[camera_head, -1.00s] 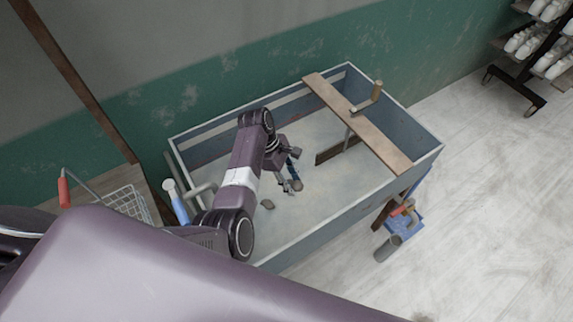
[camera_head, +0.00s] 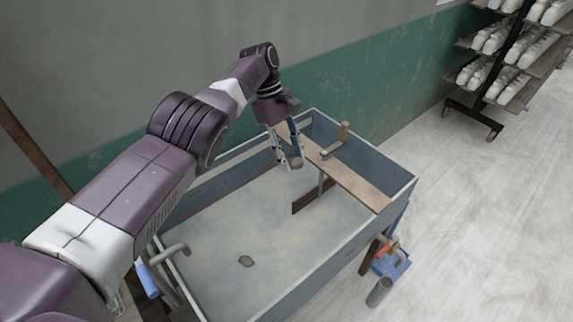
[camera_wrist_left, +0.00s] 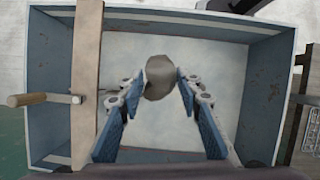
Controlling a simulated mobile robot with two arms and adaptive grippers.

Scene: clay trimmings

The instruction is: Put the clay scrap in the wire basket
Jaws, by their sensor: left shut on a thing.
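My left gripper (camera_head: 289,160) is shut on a grey-brown clay scrap (camera_head: 296,163) and holds it raised over the blue-grey trough. In the left wrist view the scrap (camera_wrist_left: 160,72) sits between the fingertips (camera_wrist_left: 158,86). My right gripper is not in view.
The trough (camera_head: 325,272) has raised walls. A wooden plank (camera_head: 347,178) with a handled peg crosses it. A blue stand with tools (camera_head: 392,262) is outside its right end. A shelf rack (camera_head: 500,72) stands at the far right, with open floor before it.

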